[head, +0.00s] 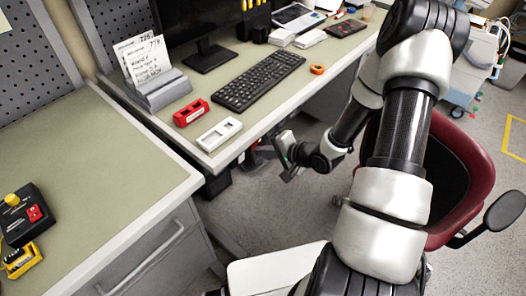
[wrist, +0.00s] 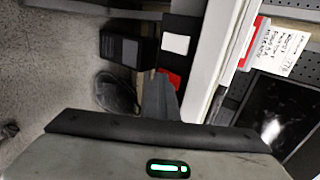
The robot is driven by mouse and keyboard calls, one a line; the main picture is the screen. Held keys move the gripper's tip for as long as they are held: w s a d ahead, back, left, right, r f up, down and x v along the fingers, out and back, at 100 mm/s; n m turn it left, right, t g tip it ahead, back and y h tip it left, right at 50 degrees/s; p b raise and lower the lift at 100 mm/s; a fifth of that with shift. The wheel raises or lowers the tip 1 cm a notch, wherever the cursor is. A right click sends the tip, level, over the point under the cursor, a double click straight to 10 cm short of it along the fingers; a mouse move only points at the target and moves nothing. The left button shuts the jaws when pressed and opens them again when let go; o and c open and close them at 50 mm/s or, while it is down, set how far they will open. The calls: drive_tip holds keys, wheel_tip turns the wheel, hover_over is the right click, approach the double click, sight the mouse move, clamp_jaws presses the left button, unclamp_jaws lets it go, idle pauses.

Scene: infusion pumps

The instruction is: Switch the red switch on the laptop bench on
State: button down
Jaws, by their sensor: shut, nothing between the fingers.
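A small red switch unit (head: 191,112) lies on the bench with the laptop (head: 297,17), near its left front corner. Its lever position is too small to tell. A similar white unit (head: 219,134) lies beside it, nearer the front edge. My gripper (head: 284,149) is off the bench's front edge, to the right of both units and apart from them. It is shut and empty. In the wrist view the dark fingers (wrist: 159,97) point past the bench edge towards the floor area. The red switch is not clearly identifiable there.
A black keyboard (head: 259,81), a monitor (head: 180,20) and a card holder (head: 161,91) stand on the same bench. A black box with yellow and red buttons (head: 28,214) is on the left bench. A red chair (head: 465,175) stands beside my arm.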

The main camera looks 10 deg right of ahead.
drive_tip(key=shift+w+r, duration=0.1)
drive_tip(key=shift+r, duration=0.05)
drive_tip(key=shift+a+r+p, duration=0.1)
drive_tip(key=shift+r+p, duration=0.75)
drive_tip(key=shift+p, duration=0.1)
